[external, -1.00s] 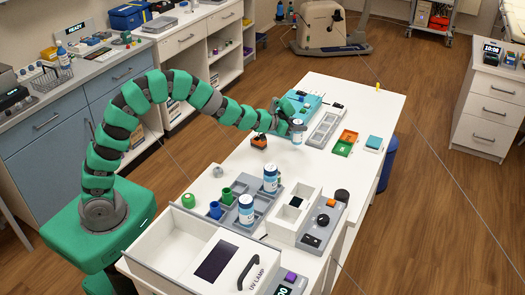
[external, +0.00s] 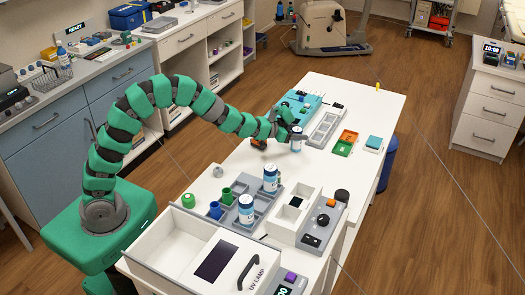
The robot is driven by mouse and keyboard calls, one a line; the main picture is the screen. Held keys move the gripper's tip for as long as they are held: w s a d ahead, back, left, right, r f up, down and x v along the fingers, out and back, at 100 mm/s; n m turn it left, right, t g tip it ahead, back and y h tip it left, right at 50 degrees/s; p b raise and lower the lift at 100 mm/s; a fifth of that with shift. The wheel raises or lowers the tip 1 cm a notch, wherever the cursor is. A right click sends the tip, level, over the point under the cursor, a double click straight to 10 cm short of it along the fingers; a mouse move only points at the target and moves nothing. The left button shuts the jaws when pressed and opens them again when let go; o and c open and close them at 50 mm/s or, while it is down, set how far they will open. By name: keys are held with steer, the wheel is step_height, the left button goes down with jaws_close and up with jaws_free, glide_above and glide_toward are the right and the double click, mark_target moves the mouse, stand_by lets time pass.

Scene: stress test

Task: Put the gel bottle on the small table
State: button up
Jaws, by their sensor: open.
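A white bottle with a blue label (external: 296,143) stands upright on the long white table (external: 345,180), near its middle. My gripper (external: 291,131) is open at the upper part of this bottle, close around or beside it; I cannot tell if they touch. Two similar blue-and-white bottles stand nearer the camera, one at the back of the grey tray (external: 270,178) and one at its front (external: 246,208). I cannot tell from the labels which is the gel bottle. No separate small table is clearly identifiable.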

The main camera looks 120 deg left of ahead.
steer(key=p+v, duration=0.1)
steer(key=v, duration=1.1)
steer(key=shift+r, duration=0.1)
steer(key=w+d+r+m+t+h, duration=0.3)
steer(key=w+d+r, duration=0.95)
steer(key=r, duration=0.25)
steer(key=d+r+m+t+h, duration=0.1)
steer(key=d+r+m+h, duration=0.1)
steer(key=d+r, duration=1)
steer(key=d+r+m+t+h, duration=0.2)
steer(key=d+r+m, duration=0.1)
steer(key=d+r, duration=0.9)
steer(key=d, duration=0.5)
steer(key=shift+w+d+r+h, duration=0.2)
steer(key=shift+w+d+h, duration=0.1)
steer(key=shift+d+h, duration=0.1)
steer(key=shift+o, duration=0.7)
steer(key=s+d+r+m+h, duration=0.2)
steer(key=s+d+r+h, duration=0.1)
steer(key=s+d+r, duration=0.4)
steer(key=d, duration=0.3)
steer(key=shift+s+d+r, duration=0.3)
steer(key=shift+r, duration=0.1)
steer(key=shift+w+a+f, duration=0.1)
